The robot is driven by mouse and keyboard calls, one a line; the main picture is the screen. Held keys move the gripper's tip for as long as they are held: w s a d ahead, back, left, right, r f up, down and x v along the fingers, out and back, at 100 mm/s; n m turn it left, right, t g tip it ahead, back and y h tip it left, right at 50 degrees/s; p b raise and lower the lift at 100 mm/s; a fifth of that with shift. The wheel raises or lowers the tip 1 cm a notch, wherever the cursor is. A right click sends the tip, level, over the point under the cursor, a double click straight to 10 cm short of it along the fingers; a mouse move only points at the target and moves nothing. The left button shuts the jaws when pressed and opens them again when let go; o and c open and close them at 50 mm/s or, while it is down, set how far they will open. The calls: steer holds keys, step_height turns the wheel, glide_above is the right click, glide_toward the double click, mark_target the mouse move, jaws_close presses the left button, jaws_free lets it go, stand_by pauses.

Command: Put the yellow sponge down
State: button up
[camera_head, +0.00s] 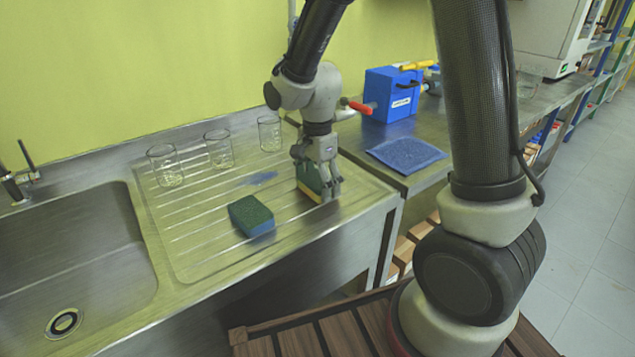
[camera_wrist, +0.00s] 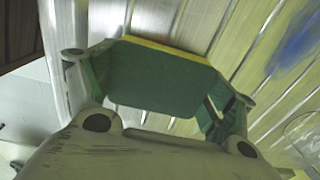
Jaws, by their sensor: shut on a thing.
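The yellow sponge (camera_head: 309,182), with a green scouring side, is between the fingers of my gripper (camera_head: 325,184) over the right part of the ribbed drainboard. In the wrist view, my gripper (camera_wrist: 160,95) is shut on the sponge (camera_wrist: 160,80), with the green side facing the camera and a thin yellow edge showing. The sponge is at or just above the drainboard (camera_head: 190,260); I cannot tell whether it touches. The fingers hide part of it.
A blue and green sponge (camera_head: 251,215) lies left of my gripper. Glass beakers (camera_head: 219,148) stand along the back of the drainboard. A sink (camera_head: 70,250) is at the left. A blue cloth (camera_head: 406,155) and blue box (camera_head: 391,93) are on the right counter. The drainboard's front middle is clear.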

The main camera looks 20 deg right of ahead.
mark_target(317, 180)
steer(key=shift+f, duration=0.1)
steer(key=o, duration=1.1)
steer(key=shift+c, duration=0.2)
step_height(317, 180, up, 12)
steer(key=f, duration=0.1)
steer(key=s+d+r+n+t, duration=0.2)
steer(key=s+d+r+n, duration=0.2)
steer(key=s+d+n, duration=0.3)
steer(key=s+d+r+n+t, duration=0.2)
steer(key=s+d+r+n, duration=0.3)
steer(key=s, duration=0.7)
steer(key=d+n, duration=0.2)
steer(key=d, duration=0.1)
